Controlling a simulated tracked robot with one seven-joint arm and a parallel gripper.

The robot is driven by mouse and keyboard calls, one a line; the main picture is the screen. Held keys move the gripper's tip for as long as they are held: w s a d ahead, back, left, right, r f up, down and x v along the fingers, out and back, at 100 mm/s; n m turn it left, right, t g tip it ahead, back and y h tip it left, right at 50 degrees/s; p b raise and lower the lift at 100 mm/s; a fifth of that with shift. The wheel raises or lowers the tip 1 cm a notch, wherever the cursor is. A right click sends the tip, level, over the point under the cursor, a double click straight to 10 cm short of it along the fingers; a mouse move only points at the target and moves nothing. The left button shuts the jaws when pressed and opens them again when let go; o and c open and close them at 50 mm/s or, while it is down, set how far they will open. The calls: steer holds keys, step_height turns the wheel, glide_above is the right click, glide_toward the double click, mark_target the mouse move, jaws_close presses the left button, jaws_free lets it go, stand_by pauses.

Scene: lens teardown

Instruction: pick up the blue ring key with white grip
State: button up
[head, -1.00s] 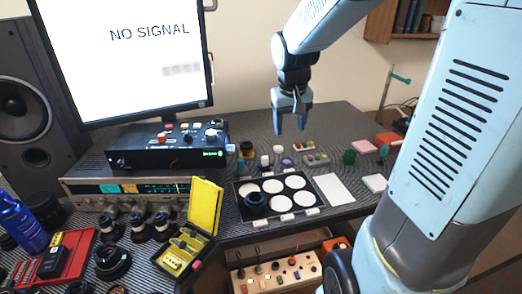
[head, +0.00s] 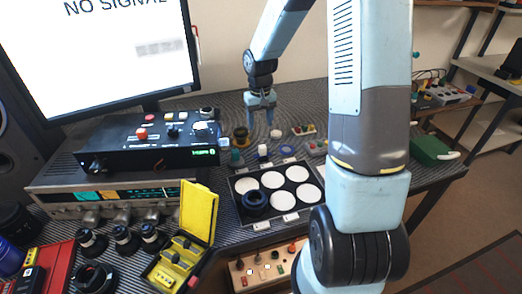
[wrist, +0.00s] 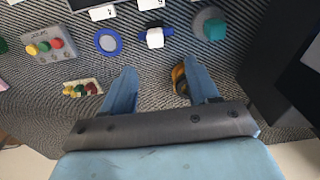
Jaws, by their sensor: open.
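The blue ring key with white grip (wrist: 155,38) lies on the striped mat in the wrist view. Its white block-like grip faces up and blue shows at its edges. In the head view, it stands behind the tray (head: 263,151). My gripper (wrist: 160,68) is open and empty, with its fingers pointing down above the mat. In the wrist view, the key lies beyond the fingertips, roughly in line with the gap between them. In the head view, my gripper (head: 261,124) shows above and behind the key, not touching it.
A flat blue ring with a pale centre (wrist: 108,42) lies left of the key. A teal-gripped grey disc (wrist: 210,25) lies right. A yellow-and-dark ring (wrist: 179,80) is beside the right finger. The black tray (head: 235,187) holds white discs. A black console (head: 145,150) stands left.

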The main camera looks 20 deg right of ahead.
glide_above(263, 146)
step_height(263, 146, down, 7)
steer(key=shift+w+r, duration=0.1)
steer(key=shift+r, duration=0.05)
steer(key=shift+f, duration=2.95)
steer(key=c, duration=1.1)
